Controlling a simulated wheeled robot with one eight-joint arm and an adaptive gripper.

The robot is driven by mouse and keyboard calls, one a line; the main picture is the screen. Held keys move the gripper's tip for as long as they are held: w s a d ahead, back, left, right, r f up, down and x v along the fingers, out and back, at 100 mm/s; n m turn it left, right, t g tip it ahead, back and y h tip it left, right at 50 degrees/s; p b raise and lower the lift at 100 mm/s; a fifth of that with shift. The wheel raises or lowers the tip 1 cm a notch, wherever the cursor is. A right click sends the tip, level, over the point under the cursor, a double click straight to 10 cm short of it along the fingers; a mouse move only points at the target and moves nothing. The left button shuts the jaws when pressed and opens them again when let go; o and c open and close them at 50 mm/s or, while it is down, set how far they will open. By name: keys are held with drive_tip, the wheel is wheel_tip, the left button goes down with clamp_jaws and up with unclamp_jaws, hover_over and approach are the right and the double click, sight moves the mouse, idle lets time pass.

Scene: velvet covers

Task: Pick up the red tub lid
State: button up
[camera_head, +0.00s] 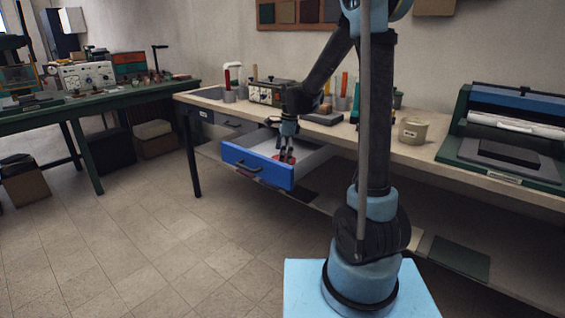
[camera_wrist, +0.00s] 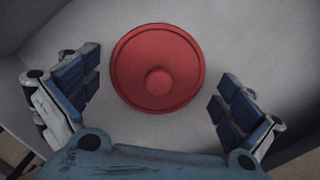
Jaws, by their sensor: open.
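The red tub lid (camera_wrist: 130,72) is a round disc with a raised rim and a round knob in its centre. It lies flat, knob up, on the pale floor of the open drawer (camera_head: 257,167), which has a blue front. My gripper (camera_wrist: 160,100) is above the lid, pointing down, with its blue fingers spread on either side and apart from it. The gripper also shows in the head view (camera_head: 287,158), reaching into the drawer. There the lid is a small red patch (camera_head: 279,157), mostly hidden by the fingers.
The drawer hangs out from under a long workbench (camera_head: 440,155). A beige tub (camera_head: 413,132) and a green-framed machine (camera_head: 510,135) stand on the bench at right. Cups of tools and a metal box (camera_head: 268,92) stand behind my arm. The drawer walls surround the gripper closely.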

drive_tip(key=c, duration=1.2)
